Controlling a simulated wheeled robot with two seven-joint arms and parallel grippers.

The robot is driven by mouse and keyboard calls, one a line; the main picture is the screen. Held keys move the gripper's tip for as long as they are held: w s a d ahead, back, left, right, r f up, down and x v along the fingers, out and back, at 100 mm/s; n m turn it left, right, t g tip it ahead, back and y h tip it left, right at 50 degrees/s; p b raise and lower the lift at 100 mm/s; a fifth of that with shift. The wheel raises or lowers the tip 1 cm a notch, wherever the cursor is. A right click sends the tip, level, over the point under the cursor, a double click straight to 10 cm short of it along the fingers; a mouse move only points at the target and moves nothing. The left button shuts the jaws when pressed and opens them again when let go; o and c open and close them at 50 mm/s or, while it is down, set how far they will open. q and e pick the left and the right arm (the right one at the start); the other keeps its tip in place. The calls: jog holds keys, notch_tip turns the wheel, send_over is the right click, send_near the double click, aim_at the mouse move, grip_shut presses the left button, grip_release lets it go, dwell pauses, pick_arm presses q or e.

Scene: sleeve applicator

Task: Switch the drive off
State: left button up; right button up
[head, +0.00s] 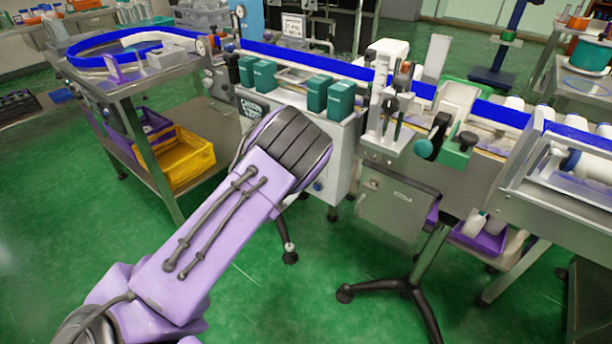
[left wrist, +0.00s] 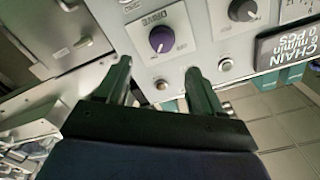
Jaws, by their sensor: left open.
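A control panel fills the upper part of the left wrist view. My right gripper is not in view.
Small round buttons (left wrist: 225,65) sit below the knobs. A black sign reading CHAIN (left wrist: 288,45) is at right. Green boxes (head: 315,93) stand on the conveyor above the cabinet. A yellow crate (head: 190,158) is on the left table's shelf.

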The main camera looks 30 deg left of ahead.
pick_arm(q)
jog(key=w, duration=0.9)
jog(key=shift+d+p, duration=0.2)
jog(key=shift+p, duration=0.1)
